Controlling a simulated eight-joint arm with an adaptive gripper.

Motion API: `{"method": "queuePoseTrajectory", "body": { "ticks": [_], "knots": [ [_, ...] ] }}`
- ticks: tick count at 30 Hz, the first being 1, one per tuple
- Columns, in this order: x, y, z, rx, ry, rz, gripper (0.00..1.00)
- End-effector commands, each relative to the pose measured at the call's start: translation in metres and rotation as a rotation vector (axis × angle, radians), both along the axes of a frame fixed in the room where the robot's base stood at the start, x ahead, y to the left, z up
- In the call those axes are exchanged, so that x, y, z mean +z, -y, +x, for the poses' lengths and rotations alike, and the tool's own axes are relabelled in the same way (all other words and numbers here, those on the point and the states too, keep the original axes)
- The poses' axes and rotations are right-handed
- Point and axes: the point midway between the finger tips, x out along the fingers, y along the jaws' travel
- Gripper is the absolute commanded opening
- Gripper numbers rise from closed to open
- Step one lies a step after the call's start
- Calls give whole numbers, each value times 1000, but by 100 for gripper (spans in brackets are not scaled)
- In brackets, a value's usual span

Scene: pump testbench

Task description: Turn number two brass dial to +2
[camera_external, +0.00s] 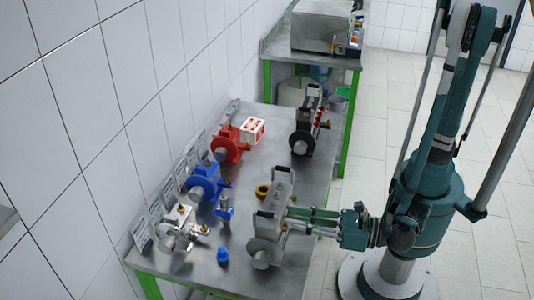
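Several small brass-coloured knobs show on the bench machines. One is on the blue pump (205,187), one on the silver pump at the front left (178,228), and one on top of the grey machine (276,205) at the front right. I cannot read any numbers or scale marks, so I cannot tell which is the number two brass dial or its setting. My gripper (291,217) reaches in from the right, level, with its end beside or against the grey machine. The fingertips are small and partly merge with the machine, and I cannot see whether they touch a dial.
The pumps stand on a metal bench (190,268) along a tiled wall. A red pump (229,147), a red-and-white box (253,131), a black machine (305,125), a yellow ring (262,191) and a blue cap (223,255) are also there. The bench centre has some free room.

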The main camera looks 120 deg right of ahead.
Motion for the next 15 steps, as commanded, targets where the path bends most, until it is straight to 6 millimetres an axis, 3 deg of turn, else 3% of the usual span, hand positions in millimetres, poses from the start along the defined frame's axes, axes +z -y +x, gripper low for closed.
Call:
{"method": "queuePoseTrajectory", "body": {
  "ticks": [1, 4, 15],
  "knots": [
    [0, 0, 0, 0, 0, 0, 14],
    [0, 0, 0, 0, 0, 0, 0],
    [-1, 0, 0, 0, 45, 45, 0]
  ]
}}
